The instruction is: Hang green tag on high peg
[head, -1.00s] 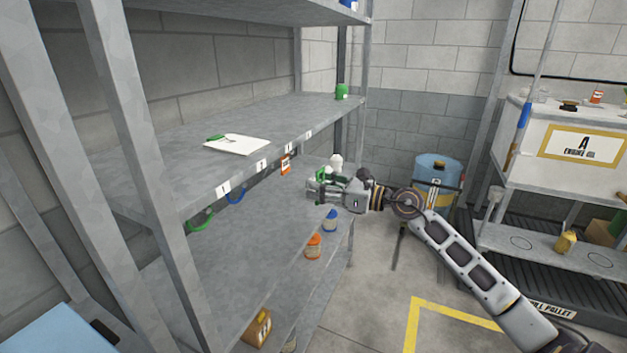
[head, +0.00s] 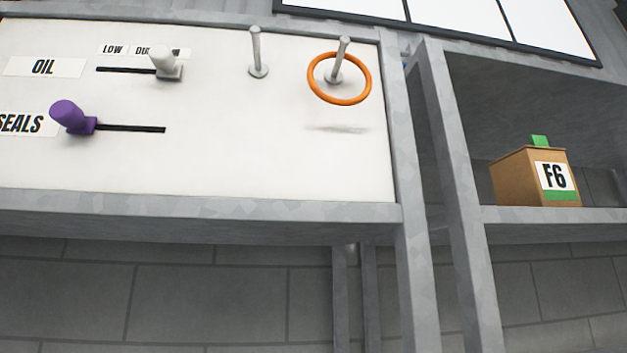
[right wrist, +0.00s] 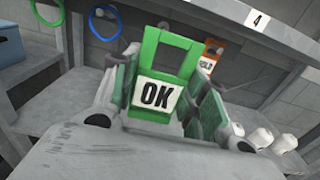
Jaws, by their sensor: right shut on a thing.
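The green tag (right wrist: 165,52) is a flat frame with an open window and a white "OK" label, in the right wrist view. My right gripper (right wrist: 168,98) is shut on it, with a finger on either side of the tag. In the head view, two metal pegs stand out from a white panel: a bare peg (head: 257,52) and a peg with an orange ring (head: 340,103) around it. I cannot tell whether either is the high peg. Neither gripper shows in the head view.
An orange "HOLD" tag (right wrist: 210,55) hangs below a shelf edge (right wrist: 285,32) marked 4, beyond the green tag. A blue ring (right wrist: 118,24) and a green ring (right wrist: 62,15) hang to its left. Small white items (right wrist: 262,138) stand at right. A carton F6 (head: 535,178) sits right of the panel.

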